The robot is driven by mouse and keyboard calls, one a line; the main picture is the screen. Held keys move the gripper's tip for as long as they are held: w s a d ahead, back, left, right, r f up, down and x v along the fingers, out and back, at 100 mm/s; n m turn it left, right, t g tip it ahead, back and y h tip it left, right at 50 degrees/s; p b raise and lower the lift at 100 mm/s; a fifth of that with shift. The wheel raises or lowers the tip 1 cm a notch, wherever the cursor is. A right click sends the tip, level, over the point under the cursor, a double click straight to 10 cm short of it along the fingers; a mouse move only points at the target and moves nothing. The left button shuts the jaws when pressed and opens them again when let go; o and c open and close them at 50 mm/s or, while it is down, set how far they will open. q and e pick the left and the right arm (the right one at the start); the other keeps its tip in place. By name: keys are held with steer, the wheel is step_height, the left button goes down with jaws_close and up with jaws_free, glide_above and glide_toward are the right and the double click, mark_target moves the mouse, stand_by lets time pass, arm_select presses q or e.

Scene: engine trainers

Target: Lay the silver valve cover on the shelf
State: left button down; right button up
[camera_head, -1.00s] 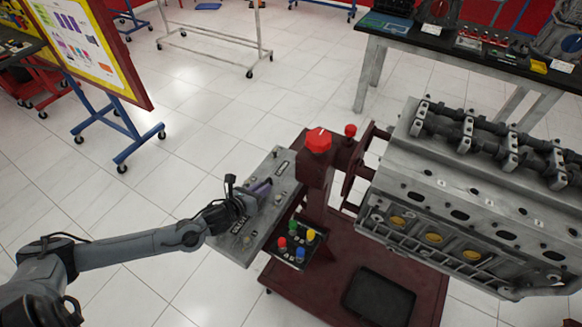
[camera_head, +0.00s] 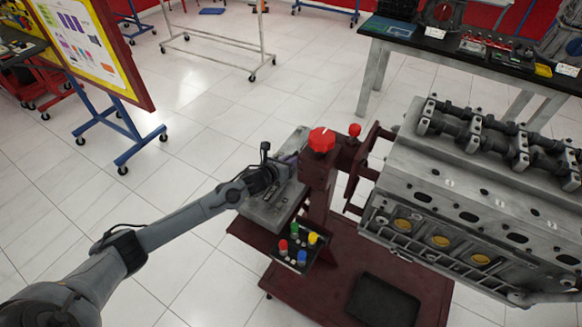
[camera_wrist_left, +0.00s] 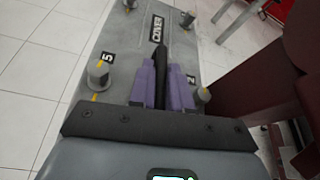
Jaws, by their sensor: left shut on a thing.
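The silver valve cover (camera_head: 268,212) is a long grey plate with round studs, to the left of the red engine stand. In the left wrist view the cover (camera_wrist_left: 208,30) has a "COVER" label and numbered posts. My left gripper (camera_head: 284,168) is over its middle. Its purple fingers (camera_wrist_left: 163,82) are shut on a black upright grip of the cover. The stand's red post hides the cover's right edge. A dark red shelf-like ledge (camera_head: 247,233) shows below the cover's near end; I cannot tell whether they touch. My right gripper is out of view.
The post's red knob (camera_head: 321,139) and a box with coloured buttons (camera_head: 298,248) are close on the cover's right. The engine block (camera_head: 465,190) fills the right side. A black-topped table (camera_head: 440,48) stands behind. Open tiled floor lies left.

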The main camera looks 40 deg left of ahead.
arm_select(q)
steer(key=shift+w+r, duration=0.2)
steer(key=shift+w, duration=0.15)
steer(key=shift+w+f, duration=0.15)
steer(key=shift+f, duration=0.2)
step_height(320, 180, down, 2)
steer(key=shift+w+b, duration=0.1)
steer(key=shift+b, duration=0.4)
steer(key=shift+f, duration=0.45)
steer(key=c, duration=1.1)
jaws_free()
steer(key=shift+f, duration=0.2)
